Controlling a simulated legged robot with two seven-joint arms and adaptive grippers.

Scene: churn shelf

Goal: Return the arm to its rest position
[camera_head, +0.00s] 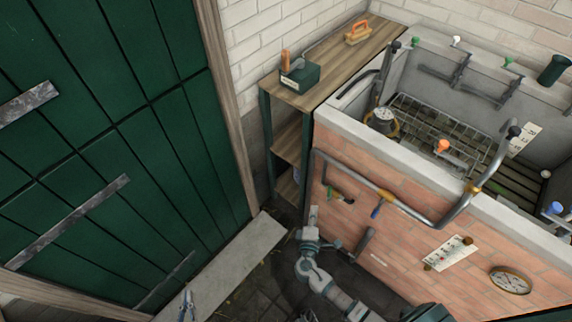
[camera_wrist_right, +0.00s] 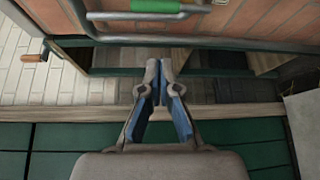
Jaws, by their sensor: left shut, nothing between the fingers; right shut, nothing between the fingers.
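My right arm (camera_head: 312,272) reaches up from the bottom edge of the head view, in front of the brick trough. Its gripper (camera_head: 313,213) is near the trough's left corner, below the bent pipe. In the right wrist view the fingers of this gripper (camera_wrist_right: 161,70) meet at their tips with nothing between them. My left gripper (camera_head: 187,304) shows small at the bottom left of the head view, in front of the pale board or step. It is shut and empty.
The brick trough (camera_head: 400,236) fills the right, with a metal pipe (camera_head: 414,212) and coloured handles on its front. A wooden shelf (camera_head: 335,66) bears a dark green box (camera_head: 300,74) and an orange-handled brush (camera_head: 358,34). A green door (camera_head: 110,140) stands left. Dark floor (camera_head: 258,288) lies between.

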